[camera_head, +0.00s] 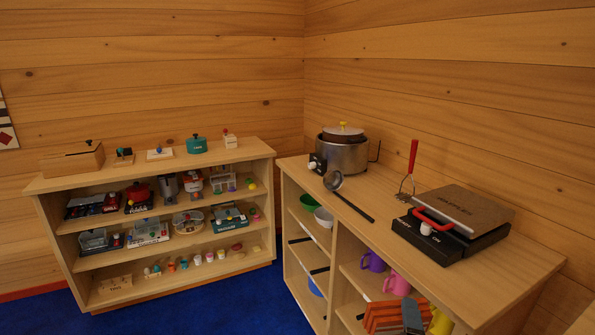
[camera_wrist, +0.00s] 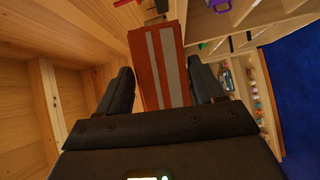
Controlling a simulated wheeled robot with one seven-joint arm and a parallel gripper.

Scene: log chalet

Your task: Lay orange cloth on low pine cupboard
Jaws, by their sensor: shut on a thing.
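My gripper (camera_wrist: 160,82) is shut on the orange cloth (camera_wrist: 158,50), which has pale grey stripes and stands out between the two dark fingers in the wrist view. In the head view the cloth (camera_head: 384,314) shows at the bottom edge, in front of the right pine unit's open shelves, with a dark part of my gripper (camera_head: 412,318) beside it. Two low pine units are in view: the left one (camera_head: 56,184) and the right one (camera_head: 510,278). I cannot tell which is the low pine cupboard.
The right top holds a metal pot (camera_head: 345,155), a ladle (camera_head: 350,196), a red-handled masher (camera_head: 409,170) and a black press (camera_head: 450,225). Its near right end is bare. Blue carpet (camera_head: 230,305) lies clear.

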